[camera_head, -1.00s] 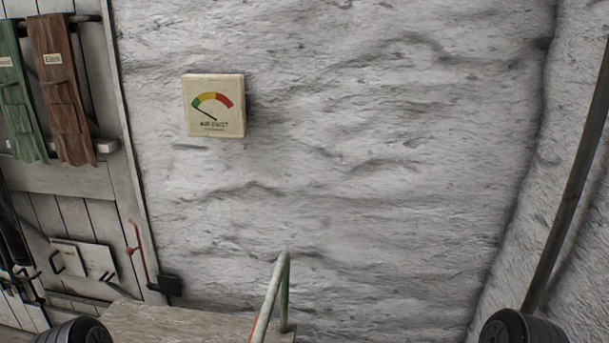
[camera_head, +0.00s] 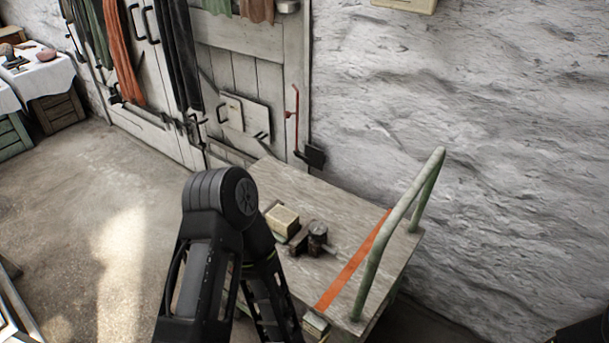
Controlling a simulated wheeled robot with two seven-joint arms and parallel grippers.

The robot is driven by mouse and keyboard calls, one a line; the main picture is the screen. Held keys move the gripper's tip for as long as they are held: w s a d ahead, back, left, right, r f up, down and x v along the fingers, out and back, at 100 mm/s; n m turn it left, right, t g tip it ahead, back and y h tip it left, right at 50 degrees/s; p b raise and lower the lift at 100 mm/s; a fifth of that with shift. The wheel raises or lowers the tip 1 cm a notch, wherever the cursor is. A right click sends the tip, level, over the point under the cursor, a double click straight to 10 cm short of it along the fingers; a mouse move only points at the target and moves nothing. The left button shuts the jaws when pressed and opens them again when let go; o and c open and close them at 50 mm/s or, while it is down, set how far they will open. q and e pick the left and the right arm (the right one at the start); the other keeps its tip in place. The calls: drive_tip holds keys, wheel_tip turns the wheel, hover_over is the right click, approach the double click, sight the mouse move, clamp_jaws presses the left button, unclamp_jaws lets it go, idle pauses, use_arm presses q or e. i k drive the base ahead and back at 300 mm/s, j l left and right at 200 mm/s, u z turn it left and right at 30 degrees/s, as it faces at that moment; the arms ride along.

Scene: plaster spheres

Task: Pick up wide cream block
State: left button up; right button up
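A cream block (camera_head: 283,219) lies on the wooden top of a cart (camera_head: 385,290), left of a dark brown block (camera_head: 300,238) and a small dark round object (camera_head: 317,236). Another small pale piece (camera_head: 315,322) shows low at the cart's front edge. I cannot tell for sure which is the wide cream block. My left arm is bent in front of the cart's left side and hides part of it. Neither gripper shows in the head view. A dark piece, perhaps of my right arm, shows in the bottom right corner.
The cart has a green rail handle (camera_head: 405,225) on its right and an orange stripe (camera_head: 355,262) across its top. A rough white wall (camera_head: 480,150) and a wooden door (camera_head: 250,70) stand behind. Open floor (camera_head: 90,210) lies to the left, with a cloth-covered table (camera_head: 45,72) beyond.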

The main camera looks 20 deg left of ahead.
sight(280, 219)
drive_tip(key=u, duration=1)
